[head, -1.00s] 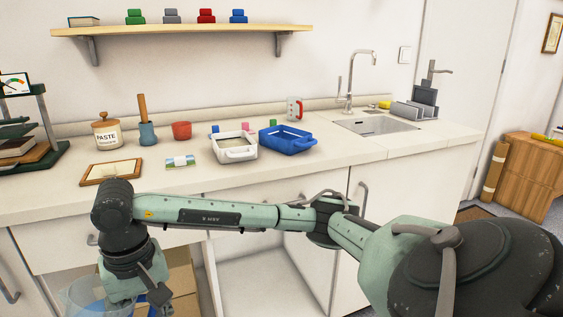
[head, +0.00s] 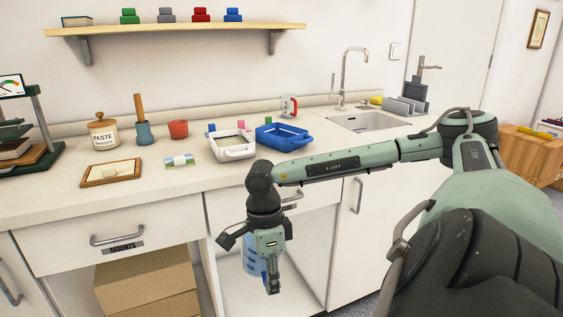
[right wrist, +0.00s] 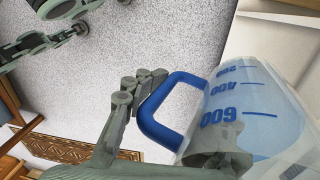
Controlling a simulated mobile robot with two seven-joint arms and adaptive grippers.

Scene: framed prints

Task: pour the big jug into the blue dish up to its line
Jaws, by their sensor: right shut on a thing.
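My right gripper (head: 271,280) hangs in front of the open lower cupboard, below the counter top. It is shut on the blue handle (right wrist: 150,122) of the big jug. In the head view the jug (head: 250,256) is mostly hidden behind the gripper. The blue dish (head: 282,139) stands on the counter, above and behind the gripper and apart from the jug. Its line cannot be made out. My left gripper is not in view.
A white dish (head: 232,146) stands just left of the blue dish. A small picture card (head: 179,162), a framed print (head: 110,173), a red pot (head: 178,129) and a paste jar (head: 104,134) are farther left. A mug (head: 289,106) stands behind; the sink (head: 360,121) is right.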

